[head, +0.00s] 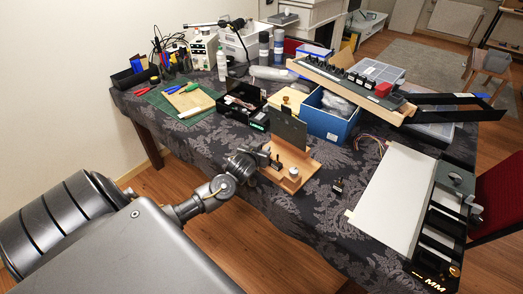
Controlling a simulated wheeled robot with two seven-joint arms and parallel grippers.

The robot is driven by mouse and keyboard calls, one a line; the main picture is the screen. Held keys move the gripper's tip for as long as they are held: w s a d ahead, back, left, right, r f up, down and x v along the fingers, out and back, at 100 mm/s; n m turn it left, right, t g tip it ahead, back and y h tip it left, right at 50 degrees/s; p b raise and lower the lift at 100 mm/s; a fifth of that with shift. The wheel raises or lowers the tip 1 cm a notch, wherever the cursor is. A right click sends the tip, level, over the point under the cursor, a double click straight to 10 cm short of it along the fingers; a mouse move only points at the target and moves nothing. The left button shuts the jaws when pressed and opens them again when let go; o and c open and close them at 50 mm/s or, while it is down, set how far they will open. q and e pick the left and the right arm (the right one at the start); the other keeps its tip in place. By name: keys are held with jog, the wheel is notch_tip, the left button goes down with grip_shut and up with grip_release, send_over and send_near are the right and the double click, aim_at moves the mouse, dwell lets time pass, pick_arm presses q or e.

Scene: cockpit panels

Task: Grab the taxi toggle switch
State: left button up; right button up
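My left gripper (262,156) reaches in from the left, at the near left edge of a wooden stand (296,160) with an upright dark plate (288,127). Its fingers are small and dark here, so I cannot tell whether they are open or shut. A small dark switch-like piece (276,163) is on the stand, close by the fingertips; contact is unclear. Another small dark piece (338,187) is on the cloth to the right of the stand. No label is readable, so I cannot tell which is the taxi toggle switch. My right gripper is out of view.
A patterned dark cloth covers the table (230,145). A blue box (328,120) and a black box (240,99) stand behind the stand. A long switch panel (350,85) lies at the back right. A white-topped panel (393,195) lies at the right. Cloth around the stand's front is clear.

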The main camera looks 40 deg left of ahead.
pick_arm(q)
jog(key=shift+w, duration=0.15)
grip_shut()
dwell(0.4)
jog(key=shift+r, duration=0.65)
jog(key=s+d+r+p, duration=0.1)
jog(key=s+d+r, duration=0.5)
jog(key=s+r, duration=0.5)
jog(key=shift+s+r, duration=0.35)
jog(key=shift+s, duration=0.55)
